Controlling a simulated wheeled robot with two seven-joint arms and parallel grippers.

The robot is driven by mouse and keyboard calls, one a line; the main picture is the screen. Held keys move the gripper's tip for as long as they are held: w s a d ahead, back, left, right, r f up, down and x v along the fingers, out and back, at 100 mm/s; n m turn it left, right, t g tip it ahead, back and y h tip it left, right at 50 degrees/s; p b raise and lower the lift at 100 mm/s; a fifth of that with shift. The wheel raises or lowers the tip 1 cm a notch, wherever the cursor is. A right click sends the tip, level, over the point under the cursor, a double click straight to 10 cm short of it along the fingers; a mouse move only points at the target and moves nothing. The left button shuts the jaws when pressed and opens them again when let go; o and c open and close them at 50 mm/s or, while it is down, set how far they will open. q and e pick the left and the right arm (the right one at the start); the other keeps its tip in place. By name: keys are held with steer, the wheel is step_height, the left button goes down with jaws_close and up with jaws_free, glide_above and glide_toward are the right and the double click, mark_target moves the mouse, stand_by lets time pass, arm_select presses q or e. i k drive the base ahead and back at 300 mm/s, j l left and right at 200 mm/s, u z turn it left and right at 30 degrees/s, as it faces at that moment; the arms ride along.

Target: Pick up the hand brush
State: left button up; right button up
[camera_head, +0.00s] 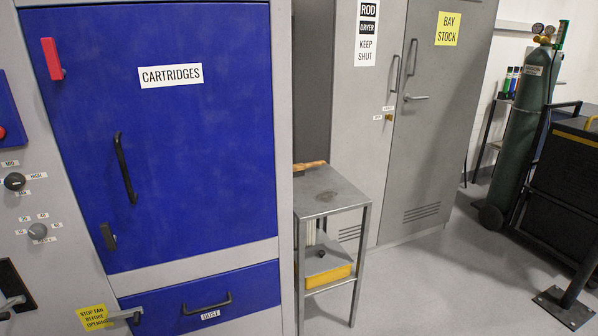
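A wooden-brown object (310,166), which looks like the hand brush, lies at the back left of the top of a small grey metal stand. Its left end is cut off by the edge of the blue-doored cabinet, and I cannot make out any bristles. Neither of my grippers shows in the head view.
The small metal stand (335,190) has a lower shelf with a yellow-fronted item (328,276). The blue-doored cabinet (195,120) stands close on its left, and grey lockers (440,120) stand behind. A gas cylinder (528,110) is at right. The floor (430,285) right of the stand is clear.

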mark_target(298, 169)
steer(key=i+l+z, duration=0.65)
steer(key=i+z, duration=0.25)
steer(key=i, duration=0.3)
steer(key=i+z, duration=0.4)
steer(key=i, duration=0.25)
steer(key=i+j+z, duration=0.2)
steer(key=i+z, duration=0.25)
steer(key=i, duration=0.15)
steer(key=i+u, duration=0.2)
steer(key=i, duration=0.3)
steer(key=i+l+u, duration=0.15)
steer(key=i, duration=0.35)
